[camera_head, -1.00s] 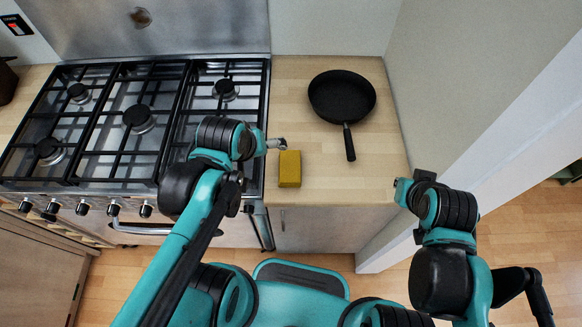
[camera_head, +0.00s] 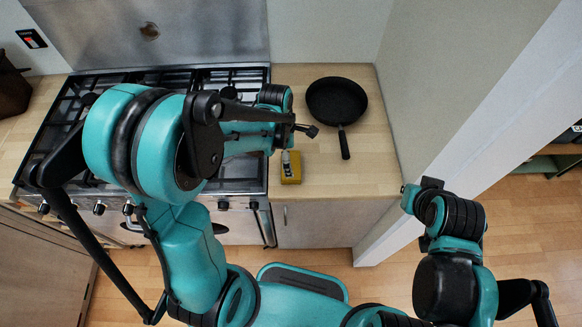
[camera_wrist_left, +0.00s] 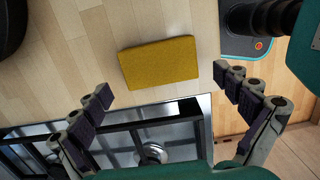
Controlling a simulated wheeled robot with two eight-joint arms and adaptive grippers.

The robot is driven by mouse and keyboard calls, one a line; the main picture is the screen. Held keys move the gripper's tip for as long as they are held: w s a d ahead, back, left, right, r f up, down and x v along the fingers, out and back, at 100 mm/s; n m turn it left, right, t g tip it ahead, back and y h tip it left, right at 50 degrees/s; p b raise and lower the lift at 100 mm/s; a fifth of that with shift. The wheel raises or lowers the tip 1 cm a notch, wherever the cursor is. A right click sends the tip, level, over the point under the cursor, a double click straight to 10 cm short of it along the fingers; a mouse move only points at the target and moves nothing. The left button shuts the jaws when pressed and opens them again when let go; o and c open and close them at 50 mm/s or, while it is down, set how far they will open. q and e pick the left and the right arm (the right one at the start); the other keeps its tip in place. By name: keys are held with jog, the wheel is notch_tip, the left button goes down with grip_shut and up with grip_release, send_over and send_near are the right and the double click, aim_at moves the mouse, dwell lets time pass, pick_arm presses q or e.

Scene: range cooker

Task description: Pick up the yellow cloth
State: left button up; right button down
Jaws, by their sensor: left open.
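The yellow cloth (camera_head: 296,172) is a flat, block-like rectangle on the wooden counter, near its front edge and just right of the stove. It also shows whole in the left wrist view (camera_wrist_left: 160,63). My left gripper (camera_head: 300,146) is open above the cloth, its fingers pointing down toward it and partly covering it. In the left wrist view, the spread fingers (camera_wrist_left: 163,84) stand on either side of the cloth's near edge, with nothing between them. My right gripper (camera_head: 420,190) is right of the counter; its fingers cannot be made out.
A black frying pan (camera_head: 336,101) lies on the counter behind the cloth, its handle pointing toward the front. The stove (camera_head: 235,172) with black grates is left of the cloth, partly behind my left arm. A wall bounds the counter on the right.

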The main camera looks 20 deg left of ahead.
pick_arm(q)
notch_tip(320, 180, down, 5)
jog(key=shift+w+d+r+b, duration=0.1)
jog(key=shift+w+r+b, duration=0.05)
jog(key=shift+b, duration=0.45)
jog(key=shift+r, duration=0.1)
jog(key=shift+c, duration=0.3)
jog(key=c, duration=0.7)
jog(key=shift+r, duration=0.1)
jog(key=shift+r, duration=0.3)
jog(key=r, duration=0.1)
jog(key=r+p, duration=0.1)
jog(key=r, duration=0.2)
jog(key=shift+d+p, duration=0.3)
jog(key=s+d+r, duration=0.1)
jog(key=d+r, duration=0.1)
jog(key=d, duration=0.1)
jog(key=d+r+p, duration=0.1)
jog(key=d+r, duration=0.1)
jog(key=d, duration=0.2)
jog(key=s+d+r, duration=0.1)
jog(key=d+r, duration=0.1)
jog(key=d, duration=0.2)
jog(key=shift+s+r+p, duration=0.1)
jog(key=shift+s+p, duration=0.2)
jog(key=shift+p, duration=0.05)
